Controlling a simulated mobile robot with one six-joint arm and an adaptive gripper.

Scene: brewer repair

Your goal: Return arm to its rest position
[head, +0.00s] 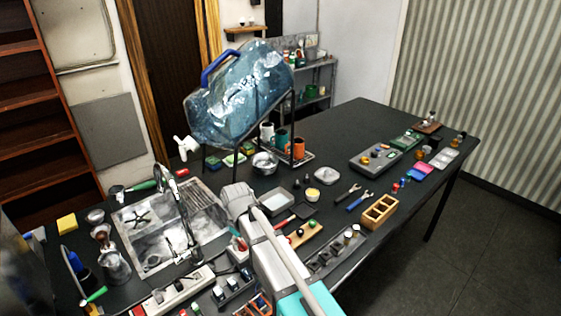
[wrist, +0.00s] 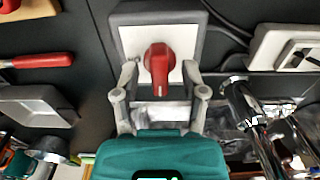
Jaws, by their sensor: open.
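My gripper (wrist: 159,75) is open in the wrist view, with one finger on each side of a red rotary knob (wrist: 158,66). Gaps show between the knob and both fingers, and it holds nothing. The knob sits on a white plate in a dark grey housing (wrist: 159,15); its handle runs up and down in the picture. In the head view my arm reaches in from the bottom toward the sink, and its links hide the gripper fingers. A red part (head: 239,244) shows just left of the arm there.
A sink (head: 150,263) with a faucet lies left of my arm. A large blue water jug (head: 240,95) stands tilted on a rack behind it. Power strips (head: 172,292), small tools and a wooden box (head: 380,212) crowd the dark table. The table's far right (head: 345,120) is clearer.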

